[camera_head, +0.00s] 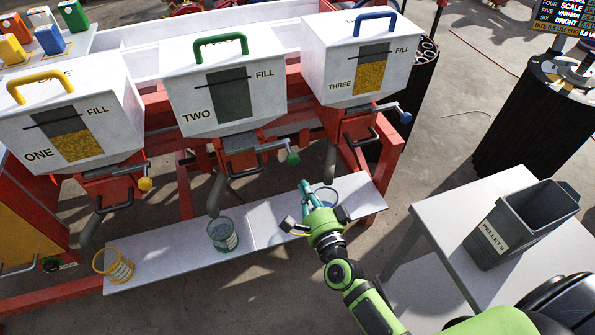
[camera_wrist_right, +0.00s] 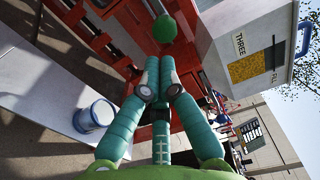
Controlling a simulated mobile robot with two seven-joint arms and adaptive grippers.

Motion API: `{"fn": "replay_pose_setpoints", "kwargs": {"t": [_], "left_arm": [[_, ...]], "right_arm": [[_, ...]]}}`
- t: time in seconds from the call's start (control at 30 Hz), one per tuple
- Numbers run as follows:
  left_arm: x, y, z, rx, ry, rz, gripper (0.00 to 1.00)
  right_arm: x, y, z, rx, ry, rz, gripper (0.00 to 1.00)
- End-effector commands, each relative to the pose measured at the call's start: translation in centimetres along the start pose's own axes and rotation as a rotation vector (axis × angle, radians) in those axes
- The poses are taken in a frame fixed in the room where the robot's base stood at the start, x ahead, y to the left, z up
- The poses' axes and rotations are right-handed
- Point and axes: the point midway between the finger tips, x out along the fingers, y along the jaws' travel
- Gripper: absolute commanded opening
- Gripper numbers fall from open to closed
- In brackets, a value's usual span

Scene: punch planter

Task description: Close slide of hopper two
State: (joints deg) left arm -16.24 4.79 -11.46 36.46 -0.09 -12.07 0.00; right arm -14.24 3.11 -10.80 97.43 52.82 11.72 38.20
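Hopper two (camera_head: 222,88) is the white middle hopper with a green top handle; its window is dark, with no yellow fill showing. Its slide (camera_head: 246,152) sits under the outlet, and a rod ends at a green ball knob (camera_head: 292,158) sticking out at the lower right. My right gripper (camera_head: 305,186) is below the knob and apart from it in the head view. In the right wrist view its teal fingertips (camera_wrist_right: 160,62) are together and empty, with the green knob (camera_wrist_right: 163,27) just beyond them. My left gripper is not in view.
Hopper one (camera_head: 66,122) and hopper three (camera_head: 358,62) stand on either side, with yellow and blue knobs. A white shelf (camera_head: 165,262) below holds a yellow, a green and a blue-rimmed bucket. A grey pellets bin (camera_head: 490,238) stands on the right table.

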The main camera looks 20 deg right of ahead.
Motion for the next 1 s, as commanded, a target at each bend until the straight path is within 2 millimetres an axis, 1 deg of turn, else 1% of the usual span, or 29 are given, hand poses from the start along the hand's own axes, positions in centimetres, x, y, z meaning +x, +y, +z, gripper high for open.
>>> {"fn": "replay_pose_setpoints", "kwargs": {"t": [0.03,0.1,0.2,0.3,0.47,0.87,1.0], "left_arm": [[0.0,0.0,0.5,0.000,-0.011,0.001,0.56],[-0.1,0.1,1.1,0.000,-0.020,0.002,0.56],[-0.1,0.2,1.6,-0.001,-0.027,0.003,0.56],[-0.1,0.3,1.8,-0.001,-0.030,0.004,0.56],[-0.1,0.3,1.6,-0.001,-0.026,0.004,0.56],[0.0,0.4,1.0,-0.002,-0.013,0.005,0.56],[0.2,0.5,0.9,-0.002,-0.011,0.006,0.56]], "right_arm": [[1.2,-0.1,0.0,0.001,0.001,-0.003,0.00],[2.6,-0.1,0.0,0.000,0.000,-0.002,0.00],[4.1,0.0,0.1,-0.002,-0.001,-0.001,0.00],[5.2,0.0,0.1,-0.002,-0.001,0.000,0.00],[6.0,0.1,0.1,-0.002,-0.001,0.001,0.00],[6.2,0.1,0.1,-0.002,-0.001,0.001,0.00],[7.2,0.0,0.0,-0.001,0.000,-0.002,0.00]]}}
